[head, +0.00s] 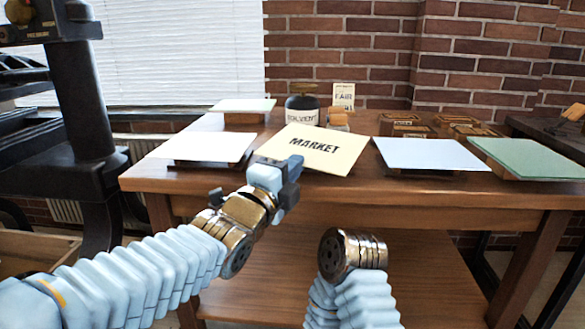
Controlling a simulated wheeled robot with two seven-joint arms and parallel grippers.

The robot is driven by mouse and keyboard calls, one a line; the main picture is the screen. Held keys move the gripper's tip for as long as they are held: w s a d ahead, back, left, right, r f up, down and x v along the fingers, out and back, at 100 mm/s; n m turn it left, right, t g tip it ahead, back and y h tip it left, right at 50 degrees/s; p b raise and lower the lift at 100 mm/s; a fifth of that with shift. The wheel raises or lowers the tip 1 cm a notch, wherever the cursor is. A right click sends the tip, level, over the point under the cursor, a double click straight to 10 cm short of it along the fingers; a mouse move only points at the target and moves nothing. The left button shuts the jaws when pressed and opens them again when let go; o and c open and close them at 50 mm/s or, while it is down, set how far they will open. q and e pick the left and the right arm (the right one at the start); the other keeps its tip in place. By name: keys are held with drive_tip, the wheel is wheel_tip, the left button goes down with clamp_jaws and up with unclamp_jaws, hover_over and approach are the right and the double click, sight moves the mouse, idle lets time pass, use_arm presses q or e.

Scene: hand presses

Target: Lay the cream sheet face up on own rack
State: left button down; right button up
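The cream sheet (322,143) is printed MARKET in black. Its printed face is up and the word reads upright, slightly slanted. My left gripper (293,168) is at the sheet's front edge, and its fingers appear closed on that edge. The sheet spans the space between two white sheets above the table; whether anything supports it from below is hidden. No rack is clearly visible under it. My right arm's wrist (350,250) shows low in front of the table, but its gripper is not visible.
A white sheet (207,147) lies on a rack at left, another white sheet (430,154) at right, and a green sheet (530,158) farther right. A pale sheet (243,105), a solvent jar (302,112) and small wooden blocks (405,130) stand behind. A dark press (85,110) is at left.

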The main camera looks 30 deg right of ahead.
use_arm(q)
drive_tip(key=shift+f, duration=0.2)
drive_tip(key=c, duration=1.1)
unclamp_jaws()
drive_tip(key=shift+r, duration=0.1)
drive_tip(key=b+v, duration=0.1)
drive_tip(key=v, duration=0.1)
drive_tip(key=b+v, duration=0.3)
drive_tip(key=v, duration=0.1)
drive_tip(key=shift+r+b, duration=0.3)
drive_tip(key=shift+r, duration=0.05)
